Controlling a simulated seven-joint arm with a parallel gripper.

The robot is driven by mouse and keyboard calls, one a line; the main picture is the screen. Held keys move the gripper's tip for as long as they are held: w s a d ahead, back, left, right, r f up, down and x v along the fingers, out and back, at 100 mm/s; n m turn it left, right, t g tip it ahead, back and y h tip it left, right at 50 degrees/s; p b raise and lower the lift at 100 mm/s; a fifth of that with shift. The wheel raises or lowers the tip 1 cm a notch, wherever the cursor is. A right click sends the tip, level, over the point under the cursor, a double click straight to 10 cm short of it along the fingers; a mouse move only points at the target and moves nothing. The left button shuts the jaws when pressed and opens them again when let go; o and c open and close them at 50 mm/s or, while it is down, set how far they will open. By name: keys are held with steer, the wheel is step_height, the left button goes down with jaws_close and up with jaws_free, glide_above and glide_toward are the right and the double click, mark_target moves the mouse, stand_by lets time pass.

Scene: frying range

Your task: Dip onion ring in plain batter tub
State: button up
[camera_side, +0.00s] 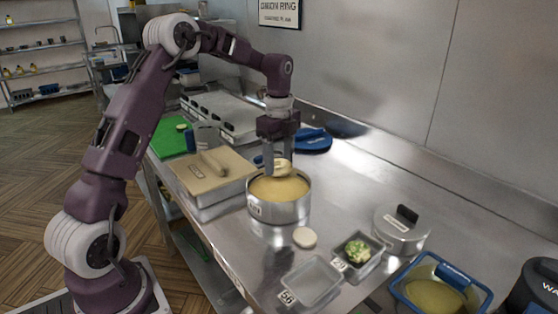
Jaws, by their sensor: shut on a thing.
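A round metal tub (284,211) with a small label on its front stands on the steel counter and is nearly full of yellow batter (290,190). My gripper (279,170) points straight down over the tub, its fingers reaching toward the batter near the back of the rim. It is shut on a pale onion ring (283,166), which shows between the fingers, right above or touching the batter; I cannot tell which. Part of the ring is hidden by the fingers.
A round lidded pot (402,229), a small tray of green food (357,250), an empty tray (312,284) and a pale disc (305,237) lie in front and right. A blue-rimmed basket (440,293) is lower right. A board-topped box (207,171) stands left of the tub.

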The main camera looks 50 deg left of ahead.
step_height(320, 180, up, 3)
stand_by(0.6)
